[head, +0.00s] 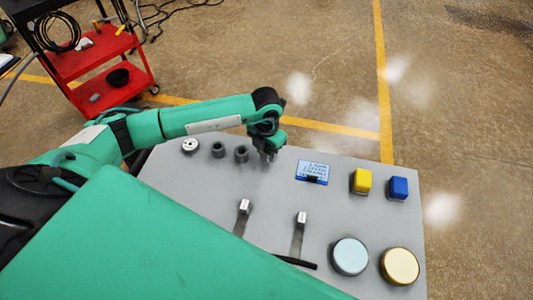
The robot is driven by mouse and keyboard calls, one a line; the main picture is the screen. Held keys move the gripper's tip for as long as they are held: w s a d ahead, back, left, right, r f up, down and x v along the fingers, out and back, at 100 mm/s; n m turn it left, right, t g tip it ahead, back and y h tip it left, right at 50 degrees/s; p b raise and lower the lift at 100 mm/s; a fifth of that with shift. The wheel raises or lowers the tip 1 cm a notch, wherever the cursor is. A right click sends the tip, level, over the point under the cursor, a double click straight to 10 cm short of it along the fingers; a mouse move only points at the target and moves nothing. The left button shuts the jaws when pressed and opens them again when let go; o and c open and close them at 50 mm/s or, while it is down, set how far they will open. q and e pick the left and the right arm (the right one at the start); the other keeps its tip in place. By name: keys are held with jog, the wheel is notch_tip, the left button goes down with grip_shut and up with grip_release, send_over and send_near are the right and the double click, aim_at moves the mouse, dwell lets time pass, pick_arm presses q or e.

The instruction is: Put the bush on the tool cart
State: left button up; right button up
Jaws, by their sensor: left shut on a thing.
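My left gripper (268,152) points down at the far edge of a grey panel (330,200). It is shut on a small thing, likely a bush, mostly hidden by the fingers. Two dark grey bushes (218,149) (241,153) stand upright on the panel just left of the gripper, in a row with a white round part (190,146). The red tool cart (85,58) stands at the upper left, beyond my left arm. My right gripper is not in view.
The panel also carries a small display (313,172), yellow (362,181) and blue (398,187) buttons, two levers and two big round buttons (350,256) (400,266). The cart's shelf holds a dark bowl (119,77) and a grey block. Cables lie on the floor behind it.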

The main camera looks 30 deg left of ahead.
pick_arm(q)
notch_tip(320, 180, down, 3)
jog(key=shift+r, duration=0.2)
jog(key=o, duration=0.7)
jog(key=shift+f, duration=0.1)
jog(key=o, duration=0.5)
jog(key=shift+c, duration=0.2)
